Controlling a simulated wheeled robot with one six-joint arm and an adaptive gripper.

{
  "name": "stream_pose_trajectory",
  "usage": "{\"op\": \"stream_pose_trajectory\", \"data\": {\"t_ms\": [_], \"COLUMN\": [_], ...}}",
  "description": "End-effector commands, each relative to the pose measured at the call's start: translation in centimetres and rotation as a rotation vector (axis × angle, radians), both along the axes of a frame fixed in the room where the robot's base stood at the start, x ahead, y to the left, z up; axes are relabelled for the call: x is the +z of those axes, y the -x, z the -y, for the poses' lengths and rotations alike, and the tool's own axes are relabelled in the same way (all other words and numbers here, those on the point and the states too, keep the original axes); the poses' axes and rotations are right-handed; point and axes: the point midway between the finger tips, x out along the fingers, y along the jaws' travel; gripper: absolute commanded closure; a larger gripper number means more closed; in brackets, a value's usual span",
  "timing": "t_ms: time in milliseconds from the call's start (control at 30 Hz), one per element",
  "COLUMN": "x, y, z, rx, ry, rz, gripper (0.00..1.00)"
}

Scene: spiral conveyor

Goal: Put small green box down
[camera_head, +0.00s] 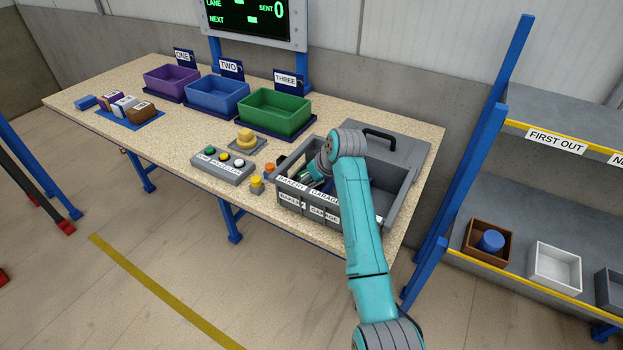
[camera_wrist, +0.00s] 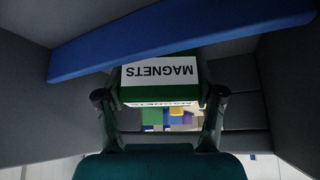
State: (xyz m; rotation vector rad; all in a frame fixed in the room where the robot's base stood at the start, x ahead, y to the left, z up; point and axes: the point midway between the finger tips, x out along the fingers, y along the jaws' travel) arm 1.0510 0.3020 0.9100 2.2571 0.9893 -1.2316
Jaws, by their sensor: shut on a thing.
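The small green box (camera_wrist: 158,72) has a white MAGNETS label, upside down in the wrist view. My gripper (camera_wrist: 160,94) is shut on it, with one finger on each side. In the head view my gripper (camera_head: 312,172) is down inside the grey case (camera_head: 400,203), whose front carries BAKERY and GARAGE labels. The held box is mostly hidden there by the case and my arm. A long blue bar (camera_wrist: 180,42) lies behind the box in the wrist view, with grey walls around. I cannot tell whether the box touches the case floor.
The case's grey lid (camera_head: 408,150) with a black handle is behind it. Purple (camera_head: 172,80), blue (camera_head: 215,98) and green (camera_head: 275,112) bins stand at the table's back. A button panel (camera_head: 222,166) is left of the case. Several small boxes lie on a blue mat (camera_head: 135,121).

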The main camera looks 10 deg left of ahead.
Motion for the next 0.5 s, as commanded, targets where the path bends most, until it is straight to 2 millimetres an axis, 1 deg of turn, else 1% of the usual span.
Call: {"op": "stream_pose_trajectory", "data": {"t_ms": [167, 200, 267, 500], "x": [-0.22, -0.18, -0.17, -0.15], "y": [0.02, 0.00, 0.01, 0.00], "z": [0.00, 0.00, 0.00, 0.00], "rx": [0.000, 0.000, 0.000, 0.000], "ry": [0.000, 0.000, 0.000, 0.000], "rz": [0.000, 0.000, 0.000, 0.000], "gripper": [0.67, 0.22, 0.07, 0.07]}}
